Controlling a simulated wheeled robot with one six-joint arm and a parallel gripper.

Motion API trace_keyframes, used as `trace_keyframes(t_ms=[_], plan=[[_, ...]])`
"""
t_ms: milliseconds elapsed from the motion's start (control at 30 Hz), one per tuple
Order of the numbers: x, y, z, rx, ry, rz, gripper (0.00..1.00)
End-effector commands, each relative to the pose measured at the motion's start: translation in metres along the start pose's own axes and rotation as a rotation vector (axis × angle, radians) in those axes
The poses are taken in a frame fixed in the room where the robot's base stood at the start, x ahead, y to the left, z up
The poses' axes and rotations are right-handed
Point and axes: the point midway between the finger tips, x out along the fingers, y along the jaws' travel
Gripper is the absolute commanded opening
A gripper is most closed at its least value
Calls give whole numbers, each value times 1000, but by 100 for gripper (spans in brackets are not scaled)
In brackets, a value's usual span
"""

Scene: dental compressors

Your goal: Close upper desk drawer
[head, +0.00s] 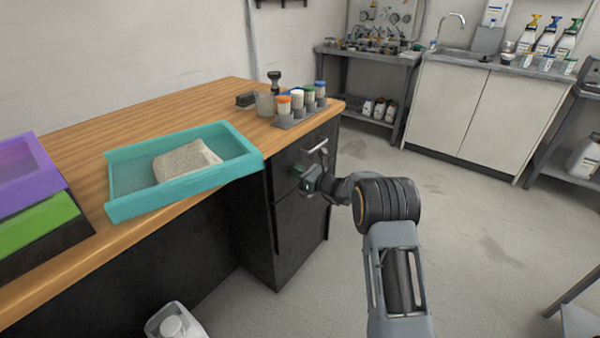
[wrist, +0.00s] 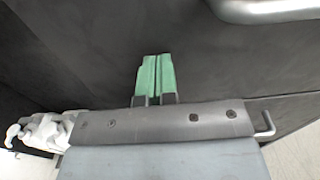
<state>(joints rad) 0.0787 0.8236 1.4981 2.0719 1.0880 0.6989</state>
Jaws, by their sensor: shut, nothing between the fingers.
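The desk's black drawer unit stands under the right end of the wooden top. Its upper drawer (head: 291,158) has a dark front with a metal bar handle (head: 317,146). The drawer front looks about flush with the unit; a small gap cannot be ruled out. My gripper (head: 300,169) is at that front, below and left of the handle. In the wrist view, the green fingertips (wrist: 155,75) are together and empty, pointing at the dark front. The handle (wrist: 275,8) shows at the top right there, apart from the fingers. Contact with the front cannot be told.
On the wooden desk top (head: 80,130) are a teal tray (head: 230,139) holding a grey bag (head: 185,160), a rack of capped bottles (head: 300,110), and purple (head: 25,170) and green (head: 40,225) trays. A white jug (head: 172,322) stands on the floor. The floor right of the desk is open.

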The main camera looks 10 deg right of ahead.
Motion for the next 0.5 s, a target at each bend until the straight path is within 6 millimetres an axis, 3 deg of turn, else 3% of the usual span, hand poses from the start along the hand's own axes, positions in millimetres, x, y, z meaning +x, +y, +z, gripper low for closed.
trace_keyframes(t_ms=[267, 500], plan=[[4, 2, 7, -3, -10, 1, 0], [-26, -4, 6, -2, -8, -2, 0]])
